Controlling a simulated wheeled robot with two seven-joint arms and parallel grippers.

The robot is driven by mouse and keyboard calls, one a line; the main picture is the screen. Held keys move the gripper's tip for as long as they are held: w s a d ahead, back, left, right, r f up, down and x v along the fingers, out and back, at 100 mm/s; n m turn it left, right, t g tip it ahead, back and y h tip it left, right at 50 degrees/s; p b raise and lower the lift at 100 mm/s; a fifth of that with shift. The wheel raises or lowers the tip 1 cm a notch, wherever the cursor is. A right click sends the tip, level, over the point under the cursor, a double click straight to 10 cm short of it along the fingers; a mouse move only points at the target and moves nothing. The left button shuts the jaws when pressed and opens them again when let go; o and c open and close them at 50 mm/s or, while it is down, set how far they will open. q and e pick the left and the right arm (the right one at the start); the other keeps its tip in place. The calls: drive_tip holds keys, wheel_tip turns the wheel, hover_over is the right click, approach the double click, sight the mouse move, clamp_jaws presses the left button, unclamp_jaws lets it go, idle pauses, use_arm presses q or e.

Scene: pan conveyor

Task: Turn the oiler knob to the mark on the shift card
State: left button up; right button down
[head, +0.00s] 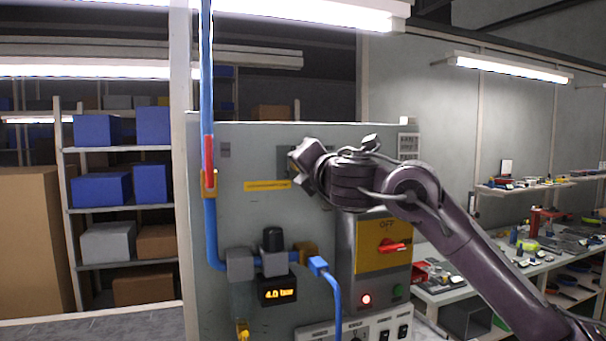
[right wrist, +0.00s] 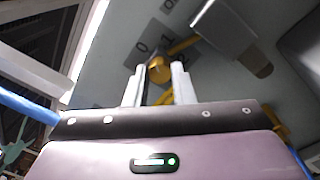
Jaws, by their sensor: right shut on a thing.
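My right gripper (right wrist: 158,78) is at the grey panel, its two pale fingers on either side of a round brass-coloured knob (right wrist: 158,68), shut on it. Grey plates with marks that look like 0 and 1 show beside the knob. In the head view my right gripper (head: 303,160) reaches the panel's upper part, and its body hides the knob there. A small white card with dark print (head: 408,146) is at the panel's upper right; its text is too small to read surely. My left gripper is not in view.
A blue pipe (head: 207,80) runs down the panel's left. Benches with tools stand at right.

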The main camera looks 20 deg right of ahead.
drive_tip(key=m, duration=0.7)
drive_tip(key=m+b, duration=0.1)
drive_tip(key=m, duration=0.6)
drive_tip(key=m+h+b, duration=0.1)
drive_tip(key=m, duration=0.5)
drive_tip(key=shift+a+f+m, duration=0.15)
drive_tip(key=shift+f+m, duration=0.15)
drive_tip(key=shift+m, duration=0.1)
drive_tip(key=c, duration=1.2)
unclamp_jaws()
drive_tip(key=shift+c, duration=0.2)
drive_tip(key=shift+r, duration=0.1)
